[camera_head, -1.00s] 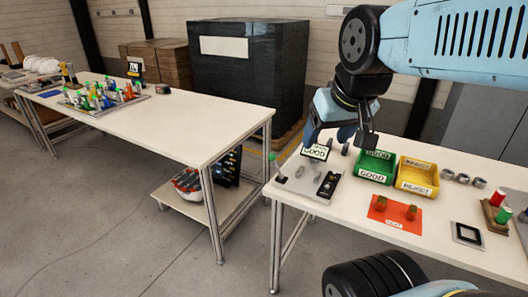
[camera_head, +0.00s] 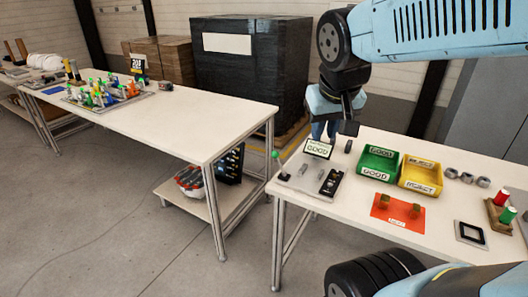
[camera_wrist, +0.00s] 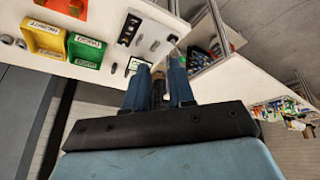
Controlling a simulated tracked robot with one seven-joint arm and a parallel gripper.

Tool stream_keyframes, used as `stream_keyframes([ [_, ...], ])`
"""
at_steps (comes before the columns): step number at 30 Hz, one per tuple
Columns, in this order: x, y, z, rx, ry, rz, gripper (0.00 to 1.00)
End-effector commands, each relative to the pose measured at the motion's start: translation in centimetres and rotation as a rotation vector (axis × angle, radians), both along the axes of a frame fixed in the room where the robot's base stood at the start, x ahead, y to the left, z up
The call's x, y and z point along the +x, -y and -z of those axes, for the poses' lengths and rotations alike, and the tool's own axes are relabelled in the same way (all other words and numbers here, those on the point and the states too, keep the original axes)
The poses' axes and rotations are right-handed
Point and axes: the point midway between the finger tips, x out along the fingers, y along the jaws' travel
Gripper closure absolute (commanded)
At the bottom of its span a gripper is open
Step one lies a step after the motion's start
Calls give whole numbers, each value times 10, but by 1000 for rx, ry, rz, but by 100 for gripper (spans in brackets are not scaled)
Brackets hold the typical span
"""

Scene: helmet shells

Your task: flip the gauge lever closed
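The gauge is a light grey plate (camera_head: 293,184) at the near table's left corner. Its lever (camera_head: 276,157) has a green knob and stands up at the plate's left end, leaning slightly left. A small sign reading GOOD (camera_head: 318,149) stands at the plate's back edge, and a black panel (camera_head: 331,182) lies at its right. My gripper (camera_head: 324,131) is above and behind the sign, apart from the lever. In the wrist view its two blue fingers (camera_wrist: 159,65) are spread with nothing clearly held.
Right of the gauge are a green bin (camera_head: 378,173), a yellow bin (camera_head: 420,187) and several grey rings (camera_head: 467,177). An orange mat (camera_head: 396,211) with small brown blocks lies in front. A gap separates this table from the long table (camera_head: 190,120) at left.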

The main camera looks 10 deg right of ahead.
Motion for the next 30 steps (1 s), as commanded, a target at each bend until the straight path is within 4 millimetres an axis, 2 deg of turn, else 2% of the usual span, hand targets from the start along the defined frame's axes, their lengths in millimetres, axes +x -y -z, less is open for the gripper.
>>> stream_keyframes([
  [1,9,-1,3,-18,-14,5,81],
  [7,40,-3,15,-92,-42,34,100],
  [20,111,-25,49,-230,-51,56,100],
  [30,165,-60,87,-309,-22,32,100],
])
